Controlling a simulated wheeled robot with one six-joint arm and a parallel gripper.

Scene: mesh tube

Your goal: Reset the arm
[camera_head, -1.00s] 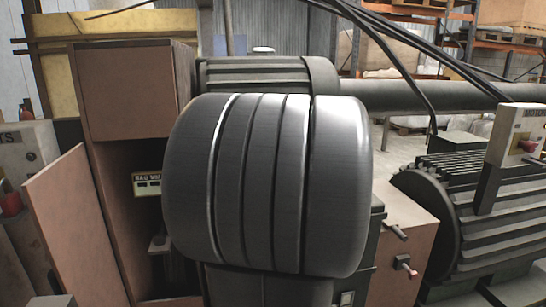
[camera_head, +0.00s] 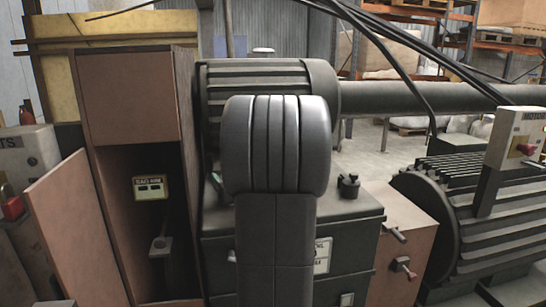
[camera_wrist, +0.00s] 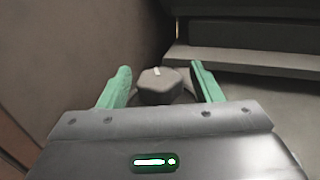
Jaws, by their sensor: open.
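My arm (camera_head: 276,150) stands in the middle of the head view, in front of the machinery. A dark faceted knob (camera_wrist: 158,88) with a white mark on top lies beyond and between the fingertips. I cannot tell from this view whether the fingers touch it.
An open brown cabinet (camera_head: 130,95) with a yellow-labelled device stands left. A dark box (camera_head: 345,215) with a small black knob (camera_head: 348,186) is behind my arm. A ribbed motor (camera_head: 470,200) and control box (camera_head: 517,135) stand right. Cables hang overhead.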

